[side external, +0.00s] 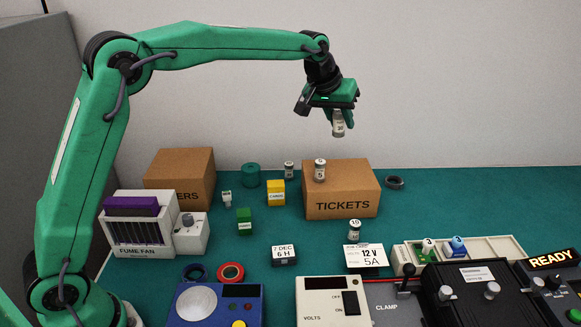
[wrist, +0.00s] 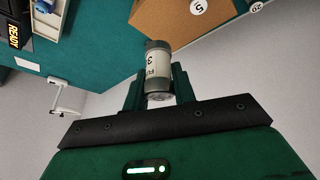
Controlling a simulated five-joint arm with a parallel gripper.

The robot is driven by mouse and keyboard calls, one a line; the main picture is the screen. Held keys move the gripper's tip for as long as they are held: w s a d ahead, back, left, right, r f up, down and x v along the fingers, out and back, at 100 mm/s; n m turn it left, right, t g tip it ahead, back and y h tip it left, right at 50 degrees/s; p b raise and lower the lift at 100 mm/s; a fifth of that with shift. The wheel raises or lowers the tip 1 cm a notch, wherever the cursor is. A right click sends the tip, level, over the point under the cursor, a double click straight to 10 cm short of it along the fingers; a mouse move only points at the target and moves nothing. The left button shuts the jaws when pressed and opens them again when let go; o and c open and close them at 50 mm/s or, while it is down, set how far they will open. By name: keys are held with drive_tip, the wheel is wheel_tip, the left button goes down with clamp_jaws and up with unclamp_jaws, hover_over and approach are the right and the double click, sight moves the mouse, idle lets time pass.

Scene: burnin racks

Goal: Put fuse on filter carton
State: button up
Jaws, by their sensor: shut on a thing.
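My gripper (side external: 338,112) is shut on a small grey-and-white fuse (side external: 338,124) and holds it high in the air, above and slightly right of the tickets carton. In the wrist view the fuse (wrist: 158,72) sits between the two green fingers (wrist: 158,90), with a dark "3" on its label. A brown carton (side external: 182,175) at the back left shows only the letters "ERS"; the fume fan hides part of its front. It looks like the filter carton. Nothing shows on its top.
The tickets carton (side external: 340,202) has a small labelled cylinder (side external: 320,170) on top. Similar cylinders stand behind it (side external: 289,170) and in front (side external: 354,230). The fume fan (side external: 140,225) stands before the left carton. A green roll (side external: 251,175) and yellow block (side external: 276,193) lie between the cartons.

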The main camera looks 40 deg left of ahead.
drive_tip(key=s+a+n+y, duration=0.1)
drive_tip(key=s+a+n, duration=0.1)
drive_tip(key=a, duration=1.1)
drive_tip(key=shift+s+a, duration=0.25)
drive_tip(key=shift+s, duration=0.2)
drive_tip(key=s+a, duration=0.1)
drive_tip(key=a, duration=0.2)
drive_tip(key=s+a+n+y, duration=0.1)
drive_tip(key=s+a, duration=0.1)
drive_tip(key=a, duration=0.2)
drive_tip(key=s+a+n, duration=0.1)
drive_tip(key=s+a, duration=0.1)
drive_tip(key=a, duration=0.2)
drive_tip(key=shift+s+a+y, duration=0.15)
drive_tip(key=shift+s+y, duration=0.05)
drive_tip(key=shift+y, duration=0.1)
drive_tip(key=n+g+y, duration=0.1)
drive_tip(key=n+y, duration=0.1)
drive_tip(key=n, duration=0.1)
hover_over(183, 156)
drive_tip(key=s+d, duration=0.2)
drive_tip(key=shift+n, duration=0.3)
drive_tip(key=shift+a+f, duration=0.15)
drive_tip(key=shift+f, duration=3.3)
drive_tip(key=shift+a+f, duration=0.1)
drive_tip(key=shift+f, duration=3.35)
drive_tip(key=shift+f, duration=0.1)
drive_tip(key=o, duration=1)
